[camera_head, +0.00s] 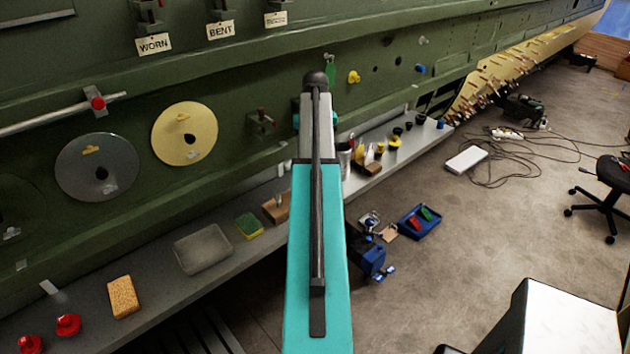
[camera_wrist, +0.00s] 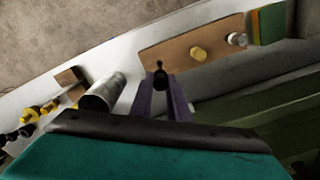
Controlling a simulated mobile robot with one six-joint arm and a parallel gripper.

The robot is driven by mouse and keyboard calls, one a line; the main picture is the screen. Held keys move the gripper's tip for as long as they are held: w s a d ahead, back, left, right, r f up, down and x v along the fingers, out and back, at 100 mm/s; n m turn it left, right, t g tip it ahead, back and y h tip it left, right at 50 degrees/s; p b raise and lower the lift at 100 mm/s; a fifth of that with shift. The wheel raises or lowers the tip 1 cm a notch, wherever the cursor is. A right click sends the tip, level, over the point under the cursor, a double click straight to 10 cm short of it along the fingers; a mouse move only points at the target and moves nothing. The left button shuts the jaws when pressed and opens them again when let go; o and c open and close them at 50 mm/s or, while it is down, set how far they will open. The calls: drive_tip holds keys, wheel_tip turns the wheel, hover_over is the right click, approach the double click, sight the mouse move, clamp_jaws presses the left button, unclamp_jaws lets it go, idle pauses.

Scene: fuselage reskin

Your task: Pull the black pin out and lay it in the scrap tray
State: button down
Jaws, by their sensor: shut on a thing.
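In the wrist view, my gripper (camera_wrist: 164,90) is shut on the black pin (camera_wrist: 160,74), whose dark head and thin tip show between the purple fingers. The shelf lies beyond and below the pin in this view; no contact with it can be made out. In the head view my arm hides the gripper and the pin. A shallow grey tray (camera_head: 203,249) lies on the shelf to the left of my arm and looks empty. No label shows on it, so I cannot tell for certain that it is the scrap tray.
The wrist view shows a brown board (camera_wrist: 185,50) with a yellow and a silver peg, a metal cup (camera_wrist: 103,92) and a sponge (camera_wrist: 270,22). On the grey shelf (camera_head: 75,325) are a tan sponge (camera_head: 123,297) and red knobs (camera_head: 68,324). The green fuselage wall (camera_head: 240,80) stands behind.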

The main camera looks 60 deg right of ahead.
drive_tip(key=shift+r+p, duration=0.75)
drive_tip(key=shift+r, duration=0.75)
idle(0.8)
